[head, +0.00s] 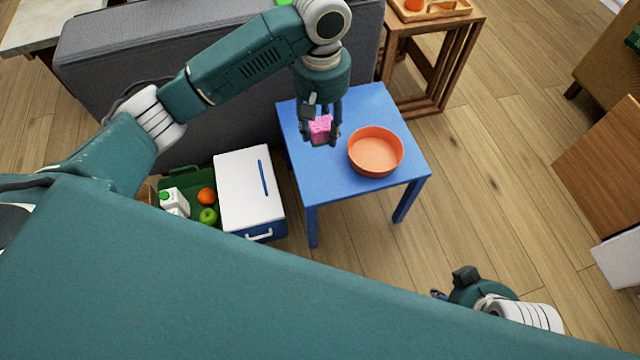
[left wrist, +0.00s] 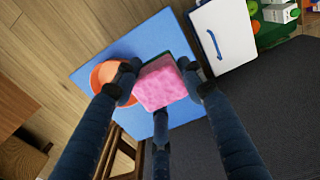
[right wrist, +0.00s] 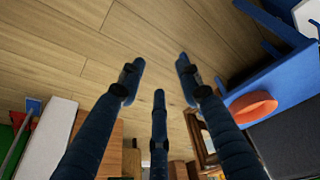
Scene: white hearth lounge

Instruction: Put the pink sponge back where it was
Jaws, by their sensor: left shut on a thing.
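The pink sponge (head: 320,128) is in my left gripper (head: 322,138), above the blue table (head: 360,100) and left of the orange bowl (head: 375,152). In the left wrist view the sponge (left wrist: 163,84) sits between the fingers of my left gripper (left wrist: 160,88), with a green layer along its far edge. The fingers are shut on it. I cannot tell exactly how high it is above the tabletop. My right gripper (head: 440,295) is low at the right, away from the table. In the right wrist view its fingers (right wrist: 157,80) are spread and empty over the floor.
A white-lidded cooler (head: 245,185) stands left of the table, beside a green crate (head: 175,182) holding a carton and fruit. A grey sofa (head: 220,110) is behind. A wooden side table (head: 440,35) with a tray stands at the back right. Open floor lies right of the blue table.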

